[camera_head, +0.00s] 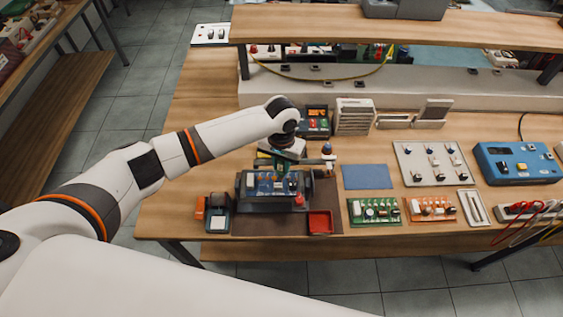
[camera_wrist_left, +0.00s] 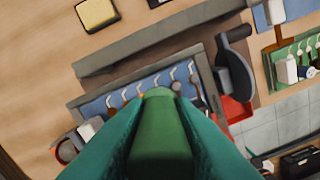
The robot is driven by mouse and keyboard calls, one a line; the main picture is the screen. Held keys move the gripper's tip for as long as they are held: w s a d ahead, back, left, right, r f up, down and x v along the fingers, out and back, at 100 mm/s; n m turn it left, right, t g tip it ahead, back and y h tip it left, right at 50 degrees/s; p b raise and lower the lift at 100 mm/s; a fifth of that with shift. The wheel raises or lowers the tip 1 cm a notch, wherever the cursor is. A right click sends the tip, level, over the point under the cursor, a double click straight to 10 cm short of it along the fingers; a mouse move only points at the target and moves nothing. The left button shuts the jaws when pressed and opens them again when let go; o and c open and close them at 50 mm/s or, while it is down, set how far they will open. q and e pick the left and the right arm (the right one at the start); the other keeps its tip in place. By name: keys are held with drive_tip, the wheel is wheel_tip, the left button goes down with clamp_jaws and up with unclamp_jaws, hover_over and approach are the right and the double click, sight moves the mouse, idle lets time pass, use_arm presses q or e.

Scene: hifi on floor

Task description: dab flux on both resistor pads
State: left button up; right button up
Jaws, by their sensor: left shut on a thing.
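A blue circuit board (camera_head: 262,182) with several components sits in a dark holder (camera_head: 272,207) on the bench; in the wrist view the board (camera_wrist_left: 120,98) shows behind my fingers. My left gripper (camera_head: 281,165) is over the board's back part. In the wrist view its teal fingers are shut on a green pen-like flux applicator (camera_wrist_left: 160,132), whose rounded tip points toward the board. I cannot tell whether the tip touches the board. The two resistor pads are too small to make out, and the fingers hide part of the board. My right gripper is not in view.
A red tray (camera_head: 320,222) stands right of the holder, and a small dark device (camera_head: 218,215) stands left. A blue mat (camera_head: 367,176), a green board (camera_head: 375,210) and an orange board (camera_head: 432,208) lie further right. A shelf (camera_head: 400,27) spans the back. The bench's left side is clear.

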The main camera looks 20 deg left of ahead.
use_arm(q)
drive_tip(key=shift+f, duration=0.35)
idle(0.3)
drive_tip(key=shift+s+f+p, duration=0.15)
drive_tip(key=shift+p, duration=0.15)
drive_tip(key=shift+c, duration=0.2)
idle(1.4)
wheel_tip(320, 180, up, 2)
drive_tip(key=shift+r+p, duration=0.25)
drive_tip(key=shift+p, duration=1)
drive_tip(key=shift+r, duration=1.1)
drive_tip(key=shift+w, duration=0.2)
